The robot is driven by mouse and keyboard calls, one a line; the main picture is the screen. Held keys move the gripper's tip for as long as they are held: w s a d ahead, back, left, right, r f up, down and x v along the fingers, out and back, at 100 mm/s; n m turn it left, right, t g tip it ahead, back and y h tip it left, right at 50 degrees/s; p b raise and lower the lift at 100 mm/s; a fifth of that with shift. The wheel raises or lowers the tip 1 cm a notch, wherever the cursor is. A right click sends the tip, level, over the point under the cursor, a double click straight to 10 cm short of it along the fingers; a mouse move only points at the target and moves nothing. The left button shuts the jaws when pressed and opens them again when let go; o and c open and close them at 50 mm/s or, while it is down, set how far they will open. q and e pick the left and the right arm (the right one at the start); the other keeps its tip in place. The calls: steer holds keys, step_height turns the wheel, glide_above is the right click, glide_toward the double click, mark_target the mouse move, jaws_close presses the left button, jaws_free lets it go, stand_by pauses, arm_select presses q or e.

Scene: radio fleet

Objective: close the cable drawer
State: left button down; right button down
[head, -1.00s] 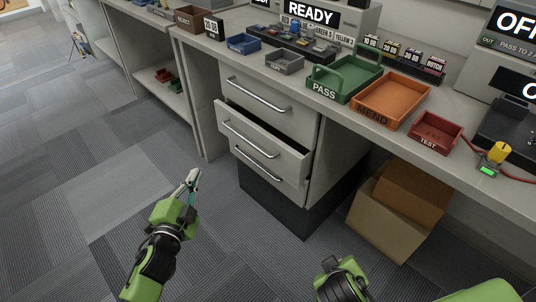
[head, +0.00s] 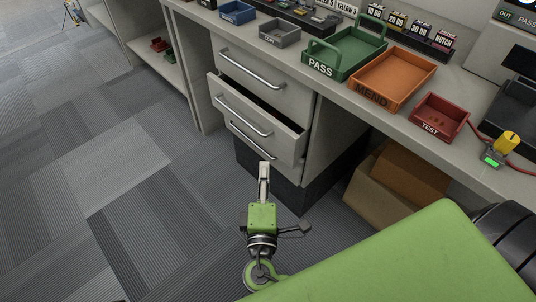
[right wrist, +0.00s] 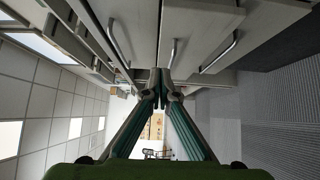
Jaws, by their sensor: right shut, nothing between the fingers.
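The grey cabinet under the bench has three drawers with bar handles. The middle drawer (head: 285,136) is pulled out, with a dark gap showing above its front; the top drawer (head: 285,92) and the bottom one (head: 250,143) look shut. My right gripper (head: 264,166) is shut and empty, low in front of the cabinet and close to the bottom drawer in the head view; I cannot tell whether it touches. The right wrist view shows its closed fingertips (right wrist: 161,78) with drawer handles (right wrist: 173,52) beyond them. My left gripper is out of view.
A cardboard box (head: 385,200) stands on the floor right of the cabinet. The bench above holds a green PASS tray (head: 323,67), an orange MEND tray (head: 372,96) and a red TEST tray (head: 428,124). The carpet (head: 120,160) left of the cabinet is clear.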

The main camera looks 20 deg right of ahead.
mark_target(283, 131)
steer(key=d+x, duration=0.1)
steer(key=x, duration=0.6)
steer(key=s+d+x, duration=0.1)
steer(key=x, duration=0.3)
steer(key=shift+w+d+f, duration=0.1)
steer(key=shift+d, duration=0.4)
steer(key=shift+w+d, duration=0.1)
steer(key=shift+w+d, duration=0.2)
steer(key=shift+d, duration=0.35)
steer(key=shift+w+d, duration=0.2)
steer(key=shift+d, duration=0.4)
